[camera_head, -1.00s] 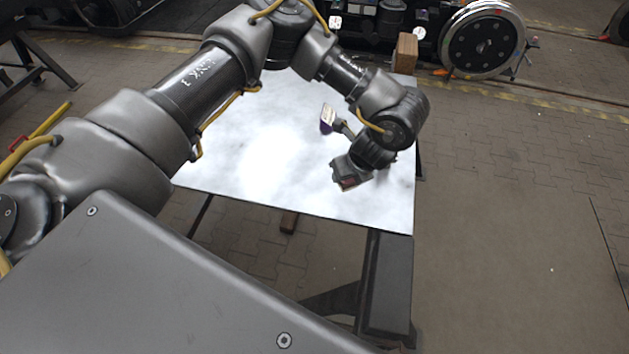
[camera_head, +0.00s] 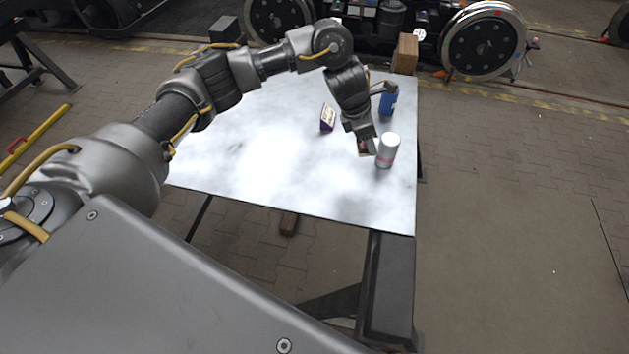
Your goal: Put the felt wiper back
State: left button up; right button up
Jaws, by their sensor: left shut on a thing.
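My left gripper (camera_head: 366,148) points down over the right part of the white table (camera_head: 250,150), just left of a white can. It is shut on a small reddish-brown piece (camera_head: 362,148), which I take to be the felt wiper; the fingers hide most of it. I cannot tell whether the piece touches the table top. My right gripper is not in view.
The white can (camera_head: 387,151) stands close beside the gripper. A wooden block (camera_head: 405,54) stands at the back. The table's left and front are clear.

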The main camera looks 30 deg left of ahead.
pick_arm(q)
jog(key=m, duration=0.1)
jog(key=w+m+g, duration=0.1)
jog(key=m, duration=0.1)
jog(key=shift+w+r+m, duration=0.15)
jog(key=shift+m, duration=0.15)
